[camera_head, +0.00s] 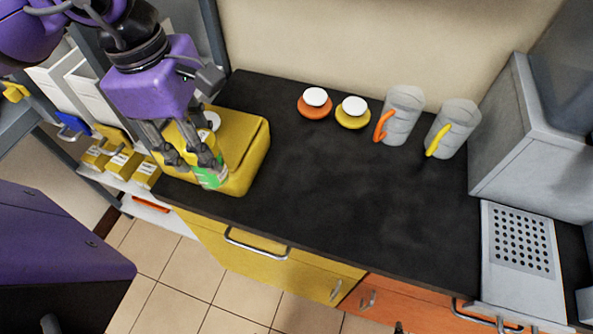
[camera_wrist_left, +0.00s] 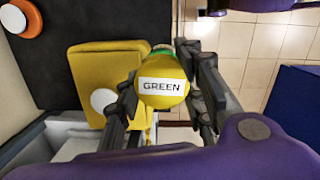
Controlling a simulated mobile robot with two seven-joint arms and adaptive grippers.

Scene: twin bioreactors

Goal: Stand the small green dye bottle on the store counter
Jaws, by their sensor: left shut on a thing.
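The small green dye bottle (camera_head: 211,179) is between the fingers of my left gripper (camera_head: 190,158), which is shut on it. In the left wrist view the bottle (camera_wrist_left: 162,88) shows its yellow end with a label reading GREEN, with green behind it; the fingers of the left gripper (camera_wrist_left: 165,100) lie on either side. In the head view the bottle overlaps the front of a yellow box (camera_head: 250,150) at the left end of the black counter (camera_head: 340,195). I cannot tell whether the bottle touches the box. My right gripper is not in view.
Orange (camera_head: 314,107) and yellow (camera_head: 353,115) round pieces with white tops stand at the counter's back. Two clear jugs, with orange (camera_head: 403,115) and yellow (camera_head: 453,128) handles, stand right of them. A grey cabinet (camera_head: 535,150) bounds the right. The counter's middle is clear.

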